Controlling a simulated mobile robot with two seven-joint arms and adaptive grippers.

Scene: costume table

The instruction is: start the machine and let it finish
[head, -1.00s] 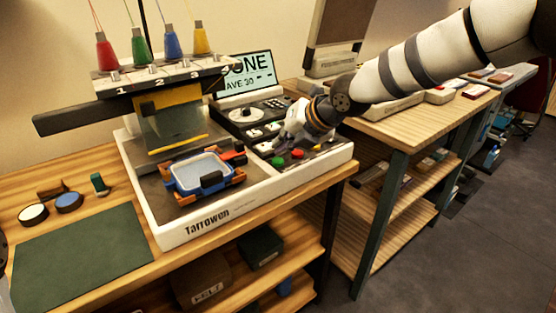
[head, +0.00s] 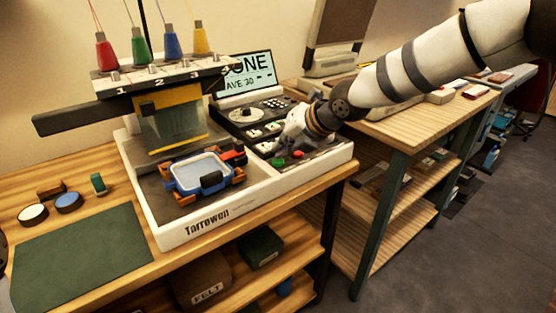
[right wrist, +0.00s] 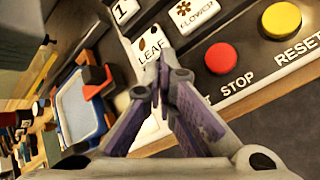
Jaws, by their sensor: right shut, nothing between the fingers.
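The white Tarrowen embroidery machine (head: 215,222) stands on the wooden table. Its screen (head: 245,72) is partly covered by the machine head and shows "ONE" and "AVE 30". A hoop with pale cloth (head: 203,170) lies under the needle head. My right gripper (head: 280,143) is shut and empty over the control panel, close behind the green button (head: 278,161) and red button (head: 298,154). In the right wrist view its closed fingertips (right wrist: 155,85) overlap the LEAF key (right wrist: 150,48); the red STOP button (right wrist: 221,58) is right of them. The green button is hidden there.
The yellow RESET button (right wrist: 281,20) and FLOWER key (right wrist: 198,12) are close by. Four-colour thread spools top the machine, including a red one (head: 106,52). A green mat (head: 80,258) lies at the left. Another wooden bench (head: 400,125) stands at the right.

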